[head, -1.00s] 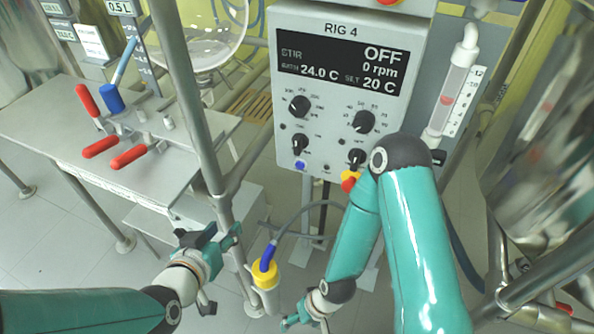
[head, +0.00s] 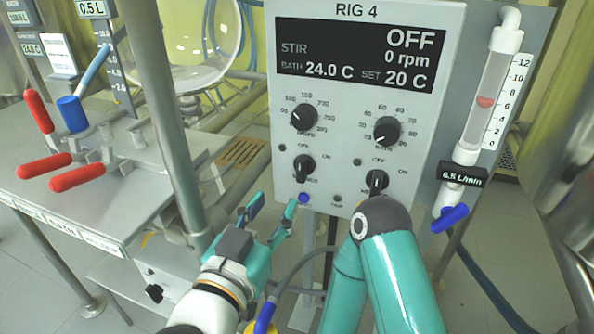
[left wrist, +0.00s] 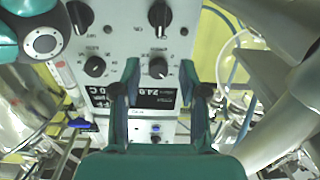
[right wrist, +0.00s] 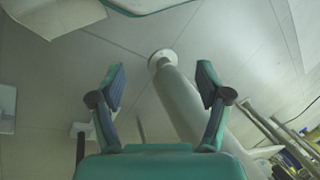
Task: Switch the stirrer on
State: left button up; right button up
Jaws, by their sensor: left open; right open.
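The RIG 4 control panel (head: 340,215) fills the middle of the head view; its display (head: 350,60) reads STIR OFF, 0 rpm. At its lower left is a black OFF/ON knob (head: 303,168); a second OFF/ON knob (head: 376,182) sits at lower right. Their lower labels are too small or covered to read. My left gripper (head: 273,208) is open and empty, below and left of the lower-left knob. In the left wrist view the panel is upside down, with that knob (left wrist: 160,16) beyond the open fingers (left wrist: 160,72). My right gripper (right wrist: 161,77) is open above the floor.
Two dials, left (head: 304,117) and right (head: 386,131), sit above the switches. A metal post (head: 160,110) stands left of the panel. A flow meter (head: 490,95) with a blue valve handle (head: 450,217) is on the right. Red-handled clamps (head: 75,178) are on the left bench.

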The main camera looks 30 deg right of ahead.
aim_at(300, 165)
pick_arm(q)
jog(key=b+x, duration=0.1)
jog(key=x, duration=1)
jog(key=shift+w+d, duration=0.15)
jog(key=shift+d, duration=0.05)
jog(key=shift+c, duration=0.2)
grip_shut()
